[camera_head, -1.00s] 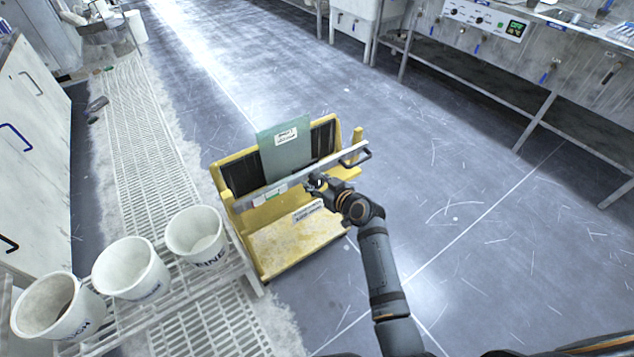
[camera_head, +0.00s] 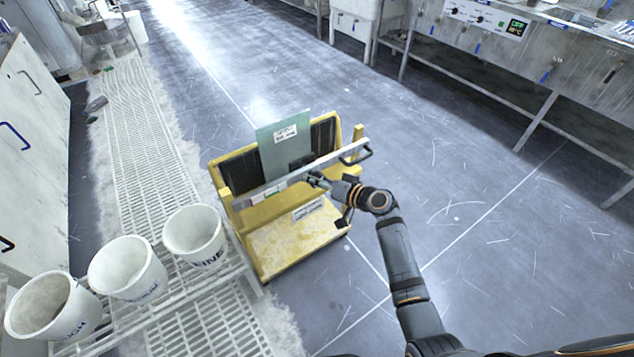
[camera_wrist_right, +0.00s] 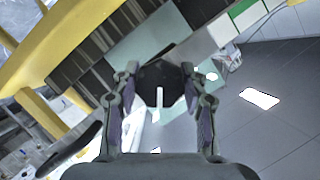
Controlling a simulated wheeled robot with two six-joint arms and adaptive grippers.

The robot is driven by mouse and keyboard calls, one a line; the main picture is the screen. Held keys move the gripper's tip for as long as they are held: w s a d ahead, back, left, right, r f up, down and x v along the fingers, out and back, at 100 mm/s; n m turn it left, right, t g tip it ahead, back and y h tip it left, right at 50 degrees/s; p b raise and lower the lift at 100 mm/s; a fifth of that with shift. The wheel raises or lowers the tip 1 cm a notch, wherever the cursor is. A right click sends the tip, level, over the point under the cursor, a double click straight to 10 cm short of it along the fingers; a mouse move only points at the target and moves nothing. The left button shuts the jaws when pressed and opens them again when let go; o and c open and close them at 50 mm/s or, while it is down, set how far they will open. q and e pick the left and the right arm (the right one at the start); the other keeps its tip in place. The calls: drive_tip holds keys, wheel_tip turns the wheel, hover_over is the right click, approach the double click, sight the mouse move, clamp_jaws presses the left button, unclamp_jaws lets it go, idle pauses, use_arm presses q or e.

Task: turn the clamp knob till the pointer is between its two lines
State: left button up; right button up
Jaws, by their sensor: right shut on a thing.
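The clamp knob (camera_wrist_right: 160,80) is dark, with a white stripe on its face, and sits between my right fingers in the wrist view. My right gripper (camera_head: 316,181) is shut on it at the clamp bar (camera_head: 340,157) of the yellow cart; it also shows in the wrist view (camera_wrist_right: 161,92). In the head view the fingers mostly hide the knob. A strip with green, white and red parts (camera_head: 268,194) lies on the bar, left of the gripper. I cannot make out the pointer against two lines. My left gripper is out of view.
The yellow cart (camera_head: 262,240) holds an upright green-grey plate (camera_head: 272,148) with a label. A black handle (camera_head: 358,156) sits at the bar's right end. White buckets, one of them (camera_head: 194,232), stand on a rack at left. Floor to the right is clear.

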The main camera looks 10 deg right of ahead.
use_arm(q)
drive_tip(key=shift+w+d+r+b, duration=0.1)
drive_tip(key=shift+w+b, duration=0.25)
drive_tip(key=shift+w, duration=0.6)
use_arm(e)
drive_tip(key=shift+m+y, duration=0.4)
drive_tip(key=shift+m, duration=0.3)
drive_tip(key=o, duration=1.1)
drive_tip(key=shift+o, duration=0.2)
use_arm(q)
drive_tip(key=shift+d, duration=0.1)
use_arm(e)
drive_tip(key=shift+s+d, duration=0.1)
drive_tip(key=shift+d, duration=0.05)
drive_tip(key=v, duration=1.1)
drive_tip(key=shift+s+d+r, duration=0.2)
drive_tip(key=shift+s+d, duration=0.05)
drive_tip(key=shift+f, duration=0.1)
